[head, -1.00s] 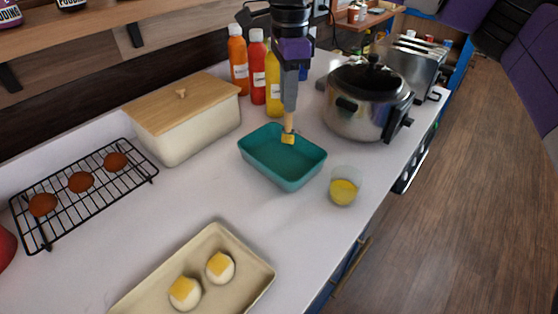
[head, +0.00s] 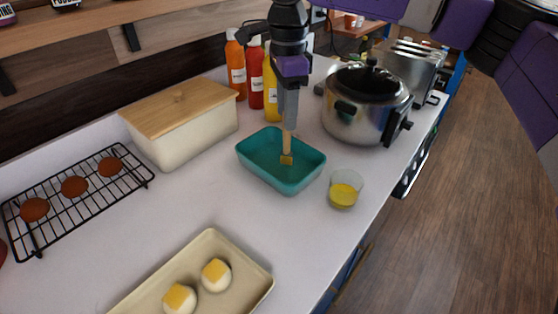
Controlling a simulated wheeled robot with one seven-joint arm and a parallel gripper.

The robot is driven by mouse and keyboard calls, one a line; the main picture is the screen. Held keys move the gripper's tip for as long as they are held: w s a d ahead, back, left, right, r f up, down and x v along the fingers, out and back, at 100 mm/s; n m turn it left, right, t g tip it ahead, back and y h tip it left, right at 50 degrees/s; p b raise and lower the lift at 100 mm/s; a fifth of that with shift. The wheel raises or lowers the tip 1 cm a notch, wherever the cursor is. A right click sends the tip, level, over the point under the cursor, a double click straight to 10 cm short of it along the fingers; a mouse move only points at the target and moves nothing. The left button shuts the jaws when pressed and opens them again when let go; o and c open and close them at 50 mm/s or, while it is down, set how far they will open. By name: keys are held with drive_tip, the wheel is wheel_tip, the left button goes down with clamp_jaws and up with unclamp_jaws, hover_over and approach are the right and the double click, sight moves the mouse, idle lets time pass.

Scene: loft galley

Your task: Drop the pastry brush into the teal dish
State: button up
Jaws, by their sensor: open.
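The teal dish (head: 262,172) sits on the white counter near the middle of the head view. The pastry brush (head: 287,147) is upright over the dish, its wooden handle between my gripper's fingers and its yellowish bristles down inside the dish. I cannot tell whether the bristles touch the dish floor. My gripper (head: 289,122) points down just above the dish, its fingers open around the top of the handle. The upper part of the handle is hidden by the fingers.
A glass with yellow liquid (head: 344,190) stands right of the dish. A steel pot (head: 352,122) is behind right, bottles (head: 237,70) behind. A bread box (head: 185,135), a cooling rack (head: 75,195) and a tray with two buns (head: 240,258) lie to the left and front.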

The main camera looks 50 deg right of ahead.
wheel_tip(320, 180, up, 8)
drive_tip(key=shift+f, duration=0.1)
idle(0.4)
idle(0.4)
